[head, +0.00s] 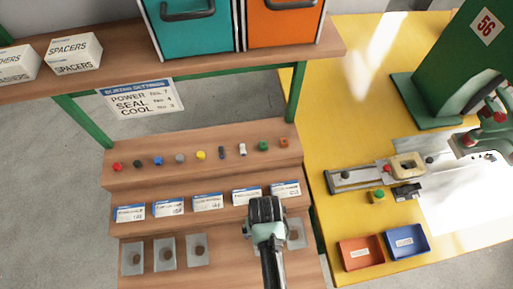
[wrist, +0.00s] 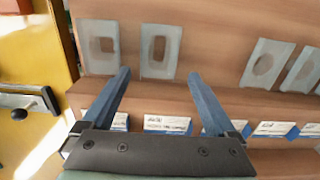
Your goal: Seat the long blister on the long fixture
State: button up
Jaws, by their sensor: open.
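My gripper (head: 267,232) is open and empty over the bottom step of the wooden rack. In the wrist view its two blue fingers (wrist: 159,74) straddle the near edge of a clear blister (wrist: 160,45) with a tall rounded-rectangle pocket; contact cannot be told. This looks like the long blister, but no readable label confirms it. In the head view my gripper hides it. On the yellow table, a long grey metal bar (head: 350,179) carries a tan block (head: 407,166) with an opening. Which part is the long fixture is unclear.
Other blisters lie beside it (wrist: 97,45) (head: 164,253). Label cards (head: 208,202) and small coloured parts (head: 201,155) line the upper steps. Orange (head: 361,252) and blue (head: 406,241) trays sit on the yellow table (head: 345,120). A green machine (head: 450,65) stands behind.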

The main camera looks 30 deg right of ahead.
jog(key=f+b, duration=0.5)
jog(key=shift+s, duration=0.35)
jog(key=shift+f+b, duration=0.45)
jog(key=shift+f, duration=0.5)
jog(key=c, duration=0.8)
jog(key=shift+r, duration=0.1)
jog(key=shift+r+p, duration=2.2)
jog(key=shift+p, duration=0.25)
